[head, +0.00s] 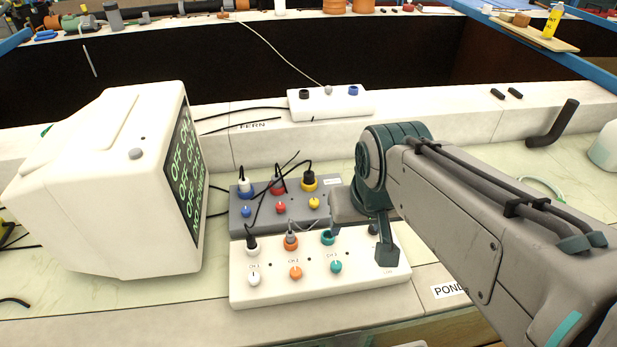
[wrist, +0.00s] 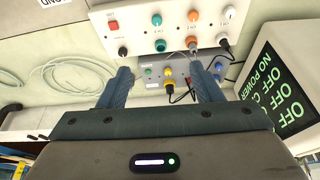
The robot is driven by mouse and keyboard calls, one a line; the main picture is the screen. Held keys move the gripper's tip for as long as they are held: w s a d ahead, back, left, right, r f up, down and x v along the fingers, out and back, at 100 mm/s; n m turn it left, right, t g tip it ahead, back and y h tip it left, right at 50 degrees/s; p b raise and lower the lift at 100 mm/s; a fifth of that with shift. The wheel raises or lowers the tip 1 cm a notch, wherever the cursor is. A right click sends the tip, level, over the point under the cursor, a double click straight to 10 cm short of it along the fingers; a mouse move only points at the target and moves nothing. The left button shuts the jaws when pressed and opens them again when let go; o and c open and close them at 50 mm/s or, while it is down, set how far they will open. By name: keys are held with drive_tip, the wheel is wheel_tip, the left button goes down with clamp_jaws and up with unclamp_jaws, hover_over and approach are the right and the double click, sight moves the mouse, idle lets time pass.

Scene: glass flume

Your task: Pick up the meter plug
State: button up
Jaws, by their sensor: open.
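No plug is readably marked as the meter plug, so I cannot tell which it is.
A white monitor (head: 100,190) with green "OFF" text stands left of the boxes. A white strip (head: 332,105) with several knobs lies on the ledge behind. A black angled pipe (head: 553,125) lies at right. Loose cable coils (wrist: 70,78) lie beside the boxes.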

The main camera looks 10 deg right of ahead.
drive_tip(key=w+r+m+g+b, duration=0.1)
drive_tip(key=w+r+m, duration=0.1)
drive_tip(key=w, duration=0.5)
drive_tip(key=w+r+m, duration=0.1)
drive_tip(key=w+m, duration=0.2)
drive_tip(key=w, duration=0.5)
drive_tip(key=m+g+b, duration=0.3)
drive_tip(key=m, duration=1)
hover_over(309, 173)
wheel_tip(309, 173, down, 20)
wheel_tip(309, 173, down, 8)
drive_tip(key=shift+w+r+p, duration=0.1)
drive_tip(key=shift+r+p, duration=0.1)
drive_tip(key=shift+p, duration=0.4)
drive_tip(key=shift+f+p, duration=1.1)
drive_tip(key=shift+f, duration=1.65)
drive_tip(key=c, duration=1.1)
